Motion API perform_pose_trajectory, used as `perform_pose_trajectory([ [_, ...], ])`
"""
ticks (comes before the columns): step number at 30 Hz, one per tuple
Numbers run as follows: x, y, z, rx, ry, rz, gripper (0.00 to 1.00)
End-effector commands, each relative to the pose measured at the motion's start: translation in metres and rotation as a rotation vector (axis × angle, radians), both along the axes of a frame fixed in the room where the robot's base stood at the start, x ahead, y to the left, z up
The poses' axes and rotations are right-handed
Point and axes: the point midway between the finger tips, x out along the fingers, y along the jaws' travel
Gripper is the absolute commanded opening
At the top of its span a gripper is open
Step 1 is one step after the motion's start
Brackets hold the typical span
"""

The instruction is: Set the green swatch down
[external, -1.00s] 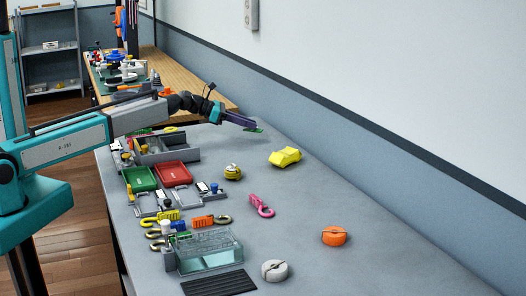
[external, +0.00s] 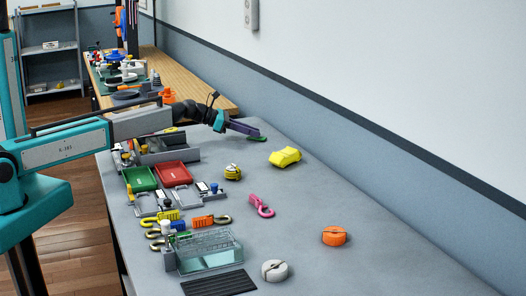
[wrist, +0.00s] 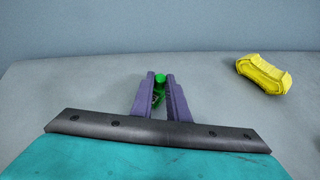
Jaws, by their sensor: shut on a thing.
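The green swatch (external: 257,139) is at the tip of my gripper (external: 256,135), low over the far part of the grey table; I cannot tell whether it touches the surface. In the wrist view my gripper's two purple fingers (wrist: 160,84) are shut on the green swatch (wrist: 159,90), which shows as a narrow green strip between them. The fingers hide much of it.
A yellow strap bundle (external: 285,157) lies to the right of my gripper; it also shows in the wrist view (wrist: 264,73). Green (external: 140,179) and red (external: 173,174) trays stand at the left.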

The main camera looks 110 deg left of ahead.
Motion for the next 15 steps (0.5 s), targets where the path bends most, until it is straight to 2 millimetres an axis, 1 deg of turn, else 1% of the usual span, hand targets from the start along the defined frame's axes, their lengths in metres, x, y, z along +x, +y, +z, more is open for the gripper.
perform_pose_trajectory([
  [14, 0.0001, 0.0003, -0.0043, 0.002, 0.0, 0.001, 0.0],
  [15, 0.0, 0.0002, -0.0042, 0.002, 0.0, 0.001, 0.19],
])
